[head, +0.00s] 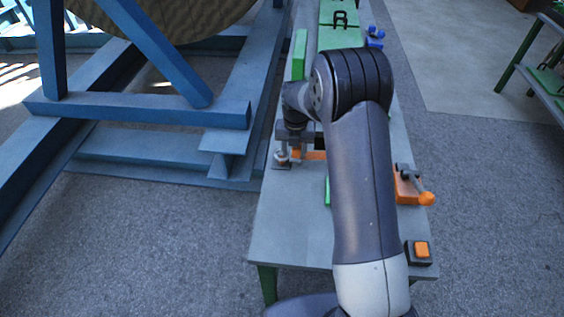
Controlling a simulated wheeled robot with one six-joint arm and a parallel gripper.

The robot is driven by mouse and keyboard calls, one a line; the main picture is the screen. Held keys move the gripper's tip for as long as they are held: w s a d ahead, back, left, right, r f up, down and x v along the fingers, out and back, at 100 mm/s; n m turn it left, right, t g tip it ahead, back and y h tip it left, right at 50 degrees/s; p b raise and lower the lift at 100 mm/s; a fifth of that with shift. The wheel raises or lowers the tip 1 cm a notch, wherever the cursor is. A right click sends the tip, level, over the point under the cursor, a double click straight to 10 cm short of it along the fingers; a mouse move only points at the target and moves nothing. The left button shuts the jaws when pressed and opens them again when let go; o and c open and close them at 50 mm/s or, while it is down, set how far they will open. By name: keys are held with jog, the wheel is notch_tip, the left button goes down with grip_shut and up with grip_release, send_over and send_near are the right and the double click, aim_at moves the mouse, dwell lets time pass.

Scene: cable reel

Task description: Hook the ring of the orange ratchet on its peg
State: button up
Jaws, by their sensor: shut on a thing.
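The orange ratchet (315,155) shows as a short orange strip at the left side of the bench, mostly hidden by my arm. My gripper (297,148) is at its left end, seen from behind and above, and is shut on it; the fingertips are hardly visible. Just left of the gripper, a small grey metal peg (282,157) stands on a dark base plate near the bench's left edge. The ring cannot be made out, so I cannot tell whether it is around the peg or beside it.
The grey bench (290,225) has an orange block with a lever and orange knob (426,199) at right and an orange button box (421,250) at front right. Green cases (338,38) lie at the back. A blue reel frame (180,115) stands close on the left.

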jog(key=shift+s+f+b, duration=0.3)
jog(key=shift+f+b, duration=0.45)
jog(key=shift+f, duration=0.15)
jog(key=shift+s+f+b, duration=0.25)
jog(key=shift+f+b, duration=0.5)
jog(key=shift+f, duration=0.15)
dwell(1.3)
jog(key=o, duration=1.2)
jog(key=shift+c, duration=0.2)
jog(key=shift+o, duration=0.7)
jog(key=shift+t, duration=0.3)
jog(key=r, duration=1.3)
jog(key=shift+w+d+r, duration=0.1)
jog(key=shift+w+r, duration=0.15)
jog(key=shift+r, duration=0.1)
jog(key=f, duration=1)
jog(key=shift+w+f, duration=0.1)
jog(key=shift+w, duration=0.15)
